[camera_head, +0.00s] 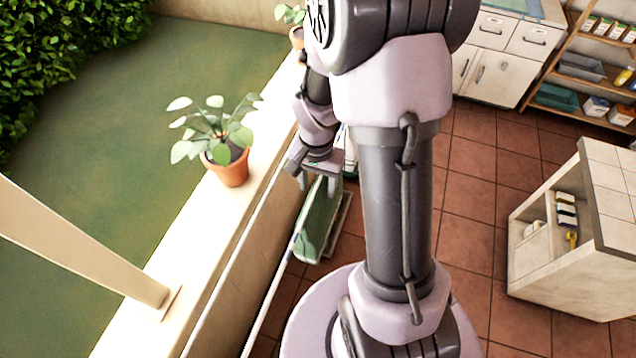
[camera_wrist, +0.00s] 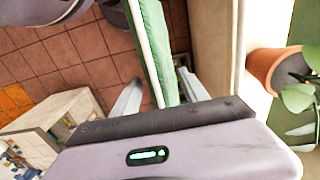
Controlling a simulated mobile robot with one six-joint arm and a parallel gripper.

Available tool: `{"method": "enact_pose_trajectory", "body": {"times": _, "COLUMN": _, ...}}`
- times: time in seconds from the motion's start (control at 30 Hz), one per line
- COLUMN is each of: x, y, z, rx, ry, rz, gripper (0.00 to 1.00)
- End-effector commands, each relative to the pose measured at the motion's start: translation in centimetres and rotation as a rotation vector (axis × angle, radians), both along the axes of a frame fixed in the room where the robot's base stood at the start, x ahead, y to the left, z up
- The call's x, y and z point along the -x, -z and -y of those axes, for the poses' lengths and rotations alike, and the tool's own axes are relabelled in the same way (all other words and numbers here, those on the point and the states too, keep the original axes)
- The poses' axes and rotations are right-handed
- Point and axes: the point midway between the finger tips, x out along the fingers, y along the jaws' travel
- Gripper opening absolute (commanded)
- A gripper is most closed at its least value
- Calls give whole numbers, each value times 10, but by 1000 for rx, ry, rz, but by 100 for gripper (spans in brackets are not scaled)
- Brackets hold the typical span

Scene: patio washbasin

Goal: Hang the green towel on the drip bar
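The green towel (camera_head: 313,228) hangs below my gripper (camera_head: 318,186) in the head view, beside the low wall. A thin pale bar (camera_head: 270,300) runs along the wall and meets the towel's left edge; I take it for the drip bar. In the wrist view the towel (camera_wrist: 154,45) runs between the two fingers of my gripper (camera_wrist: 160,84), with a white strip along it. I cannot tell whether this strip is the bar or a hem. The fingers are apart, with gaps beside the towel. My arm hides part of the area right of the towel.
A potted plant (camera_head: 230,165) stands on the wall ledge (camera_head: 225,212) left of my gripper, and its pot (camera_wrist: 272,70) is close in the wrist view. A tiled counter unit (camera_head: 560,245) stands right. Cabinets (camera_head: 495,75) and shelves (camera_head: 585,75) are behind. Tiled floor between is clear.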

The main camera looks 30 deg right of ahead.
Motion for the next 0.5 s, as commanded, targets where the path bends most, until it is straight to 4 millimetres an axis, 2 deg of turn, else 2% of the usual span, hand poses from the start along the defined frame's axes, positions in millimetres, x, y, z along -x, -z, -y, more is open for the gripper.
{"method": "enact_pose_trajectory", "body": {"times": 0.03, "x": 0, "y": 0, "z": 0, "rx": 0, "ry": 0, "rz": 0, "gripper": 41}}
{"method": "enact_pose_trajectory", "body": {"times": 0.23, "x": 0, "y": 0, "z": 0, "rx": 0, "ry": 0, "rz": 0, "gripper": 1}}
{"method": "enact_pose_trajectory", "body": {"times": 0.43, "x": 0, "y": 0, "z": 0, "rx": 0, "ry": 0, "rz": 0, "gripper": 0}}
{"method": "enact_pose_trajectory", "body": {"times": 0.5, "x": 0, "y": -8, "z": 0, "rx": 0, "ry": 0, "rz": 1, "gripper": 0}}
